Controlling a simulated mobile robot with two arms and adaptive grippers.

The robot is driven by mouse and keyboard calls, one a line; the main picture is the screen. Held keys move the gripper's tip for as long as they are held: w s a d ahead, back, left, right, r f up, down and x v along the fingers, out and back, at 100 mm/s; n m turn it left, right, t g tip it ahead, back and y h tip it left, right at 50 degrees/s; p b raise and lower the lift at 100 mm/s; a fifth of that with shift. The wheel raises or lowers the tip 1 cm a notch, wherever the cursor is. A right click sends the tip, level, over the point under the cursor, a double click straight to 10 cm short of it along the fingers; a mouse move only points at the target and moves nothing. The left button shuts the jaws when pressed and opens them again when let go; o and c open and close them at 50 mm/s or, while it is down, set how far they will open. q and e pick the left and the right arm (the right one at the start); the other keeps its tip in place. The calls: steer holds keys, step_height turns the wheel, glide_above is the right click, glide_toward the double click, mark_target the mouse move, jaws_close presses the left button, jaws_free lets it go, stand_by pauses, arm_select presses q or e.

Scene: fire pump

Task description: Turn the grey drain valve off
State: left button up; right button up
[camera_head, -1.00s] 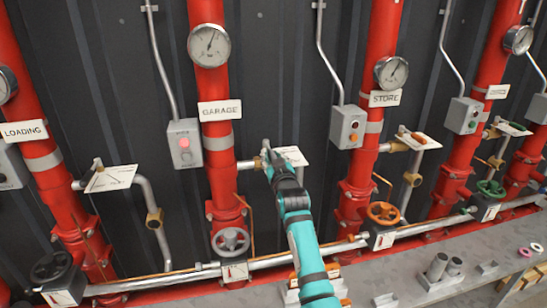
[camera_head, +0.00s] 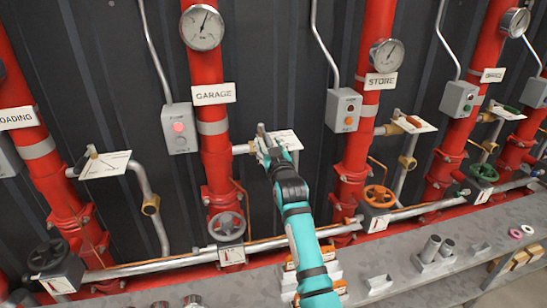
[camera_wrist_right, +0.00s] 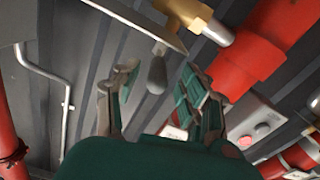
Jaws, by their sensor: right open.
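My right gripper (camera_head: 263,135) is open in front of the white plate (camera_head: 284,140) on the GARAGE pipe's side branch. In the right wrist view, a grey lever (camera_wrist_right: 157,72) with a rounded end hangs from under the plate's edge (camera_wrist_right: 138,22). It shows between the two spread fingers of my right gripper (camera_wrist_right: 160,80), which are not closed on it. I cannot tell whether either finger touches it. In the head view, the lever is hidden behind my gripper. A brass valve body (camera_wrist_right: 182,14) shows above it. My left gripper is not in view.
The red GARAGE pipe (camera_head: 215,160) stands just left of my gripper, with a grey handwheel (camera_head: 227,226) low down. A switch box (camera_head: 179,128) has a lit pink lamp. The STORE pipe (camera_head: 352,165) stands to the right. A grey ledge (camera_head: 420,290) runs below.

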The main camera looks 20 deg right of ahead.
steer(key=s+a, duration=0.2)
steer(key=s, duration=0.7)
steer(key=shift+s, duration=0.15)
steer(key=shift+f, duration=0.1)
